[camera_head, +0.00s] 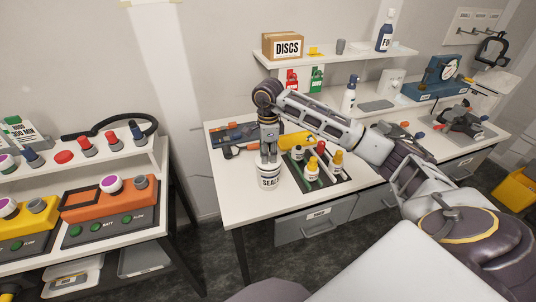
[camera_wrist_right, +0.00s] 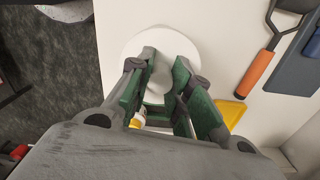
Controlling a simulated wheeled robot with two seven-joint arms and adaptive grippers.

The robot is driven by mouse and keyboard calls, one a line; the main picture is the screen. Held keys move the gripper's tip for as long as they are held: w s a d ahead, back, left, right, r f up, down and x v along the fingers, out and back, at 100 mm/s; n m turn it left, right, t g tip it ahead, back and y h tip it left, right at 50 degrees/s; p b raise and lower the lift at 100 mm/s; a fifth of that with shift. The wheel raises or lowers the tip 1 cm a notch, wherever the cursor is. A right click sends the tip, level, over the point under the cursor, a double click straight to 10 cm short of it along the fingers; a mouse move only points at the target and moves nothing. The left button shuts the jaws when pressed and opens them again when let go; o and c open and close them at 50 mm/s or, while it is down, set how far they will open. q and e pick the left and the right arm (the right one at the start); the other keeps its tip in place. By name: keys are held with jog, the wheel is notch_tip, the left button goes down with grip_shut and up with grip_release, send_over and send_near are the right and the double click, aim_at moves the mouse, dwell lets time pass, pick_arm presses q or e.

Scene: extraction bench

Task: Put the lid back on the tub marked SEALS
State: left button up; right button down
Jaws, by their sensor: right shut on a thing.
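The tub marked SEALS (camera_head: 268,181) is white and stands upright at the front left corner of the bench. My right gripper (camera_head: 268,156) points straight down right over its top. In the right wrist view, my right gripper (camera_wrist_right: 162,76) is shut on the white round lid (camera_wrist_right: 170,42), its green-padded fingers closed at the lid's middle. The lid is level with the tub's mouth or just above it; I cannot tell whether it is seated, as the fingers hide part of the rim. My left gripper is not in view.
A dark tray (camera_head: 323,181) with several small bottles stands just right of the tub. A yellow thing (camera_head: 296,140) and an orange-handled tool (camera_head: 233,151) lie behind it. A shelf with a DISCS box (camera_head: 287,47) hangs above. The bench's front edge is close to the tub.

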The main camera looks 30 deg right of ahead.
jog(key=shift+f+b, duration=0.5)
dwell(1.6)
jog(key=c, duration=1.2)
grip_release()
jog(key=shift+c, duration=0.2)
jog(key=shift+r, duration=0.1)
jog(key=shift+r+p, duration=1.9)
jog(key=shift+r, duration=1.55)
jog(key=shift+f, duration=0.1)
